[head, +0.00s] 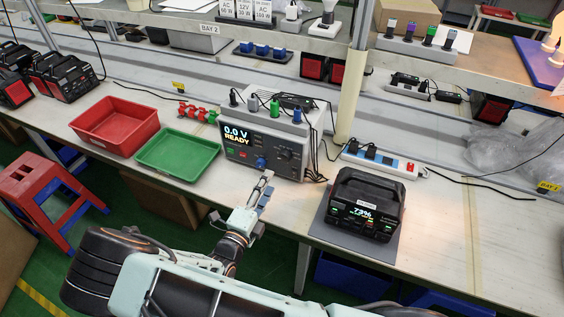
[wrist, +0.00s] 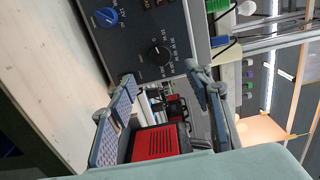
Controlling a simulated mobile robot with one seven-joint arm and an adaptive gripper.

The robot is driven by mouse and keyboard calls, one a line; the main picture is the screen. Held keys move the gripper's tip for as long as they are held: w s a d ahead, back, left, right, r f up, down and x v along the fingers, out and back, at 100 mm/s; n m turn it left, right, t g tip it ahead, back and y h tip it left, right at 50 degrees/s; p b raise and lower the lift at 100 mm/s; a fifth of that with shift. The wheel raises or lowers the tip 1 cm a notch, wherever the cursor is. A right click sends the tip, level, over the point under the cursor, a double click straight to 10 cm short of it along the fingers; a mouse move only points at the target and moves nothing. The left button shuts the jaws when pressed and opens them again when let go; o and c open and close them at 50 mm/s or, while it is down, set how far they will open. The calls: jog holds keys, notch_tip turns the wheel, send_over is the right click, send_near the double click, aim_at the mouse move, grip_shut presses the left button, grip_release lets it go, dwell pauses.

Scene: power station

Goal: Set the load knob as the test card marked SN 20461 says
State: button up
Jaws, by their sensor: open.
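The grey tester (head: 240,150) stands on the bench and its screen reads "0.0 V READY". A black knob (wrist: 159,55) on its panel has a ring of markings that look like watt values; its setting is too small to read for sure. A blue knob (wrist: 106,16) sits beside it and also shows in the head view (head: 262,162). My gripper (head: 265,184) is open and empty in front of the panel, apart from both knobs. Small white test cards (head: 222,9) stand on the upper shelf; they read about "AC 60 W", "12V 30 W" and "AC 150 W". No SN is legible.
A black power station (head: 365,205) showing 73% sits on a grey mat right of the tester. A green tray (head: 178,155) and a red tray (head: 121,124) lie left. A white power strip (head: 385,163) and cables lie behind. Bench between tester and power station is clear.

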aim_at(283, 159)
jog(key=p+x, duration=0.1)
jog(key=x, duration=0.9)
jog(key=shift+w+d+p, duration=0.15)
jog(key=shift+w+p, duration=0.05)
jog(key=shift+p, duration=0.2)
jog(key=c, duration=1.1)
jog(key=shift+m, duration=0.3)
jog(key=shift+c, duration=0.2)
